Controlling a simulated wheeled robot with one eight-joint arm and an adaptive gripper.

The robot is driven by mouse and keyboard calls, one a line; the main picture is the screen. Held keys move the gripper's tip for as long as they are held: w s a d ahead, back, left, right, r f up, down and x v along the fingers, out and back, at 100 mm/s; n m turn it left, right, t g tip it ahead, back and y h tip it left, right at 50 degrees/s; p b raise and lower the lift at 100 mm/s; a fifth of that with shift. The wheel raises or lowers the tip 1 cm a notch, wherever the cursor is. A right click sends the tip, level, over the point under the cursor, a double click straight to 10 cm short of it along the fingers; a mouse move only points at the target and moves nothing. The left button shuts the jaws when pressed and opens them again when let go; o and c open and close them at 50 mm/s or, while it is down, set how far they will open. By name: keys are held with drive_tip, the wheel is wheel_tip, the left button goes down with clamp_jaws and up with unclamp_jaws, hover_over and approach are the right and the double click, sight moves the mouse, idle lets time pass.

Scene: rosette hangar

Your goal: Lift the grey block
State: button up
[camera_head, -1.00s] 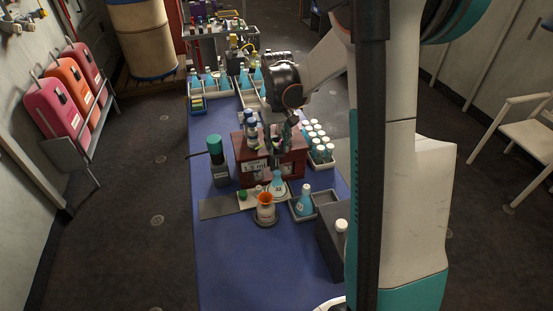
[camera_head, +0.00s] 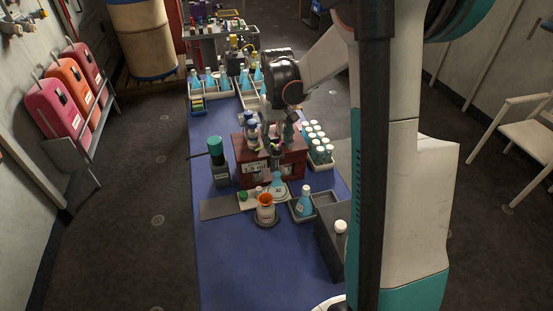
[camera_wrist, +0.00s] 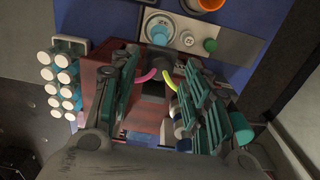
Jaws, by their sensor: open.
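A dark grey block (camera_wrist: 155,88) shows between my fingers in the wrist view, at the red-brown box (camera_wrist: 118,85). My gripper (camera_wrist: 158,76) is open, with one finger on each side of the block; I cannot tell whether either touches it. In the head view my gripper (camera_head: 276,150) points down over the red-brown box (camera_head: 291,165); the block cannot be made out clearly there.
White-capped vials (camera_head: 318,145) stand in a rack right of the box. A teal-topped grey device (camera_head: 218,163) is on its left. An orange-rimmed beaker (camera_head: 265,211) and a blue flask (camera_head: 305,203) stand in front. The blue table (camera_head: 235,265) is clear at the front left.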

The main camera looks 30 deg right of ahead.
drive_tip(key=shift+r+p, duration=1.65)
drive_tip(key=shift+r, duration=1.05)
drive_tip(key=shift+s+a+r, duration=0.1)
drive_tip(key=shift+a+r, duration=0.1)
drive_tip(key=shift+a, duration=0.05)
drive_tip(key=s+a+r+n+t, duration=0.2)
drive_tip(key=s+a+r+t, duration=0.2)
drive_tip(key=s+a+r, duration=0.7)
drive_tip(key=s+a+f+n+t+b, duration=0.1)
drive_tip(key=s+a+f+t, duration=0.1)
drive_tip(key=s+a, duration=0.3)
drive_tip(key=s+t, duration=0.1)
drive_tip(key=s, duration=0.3)
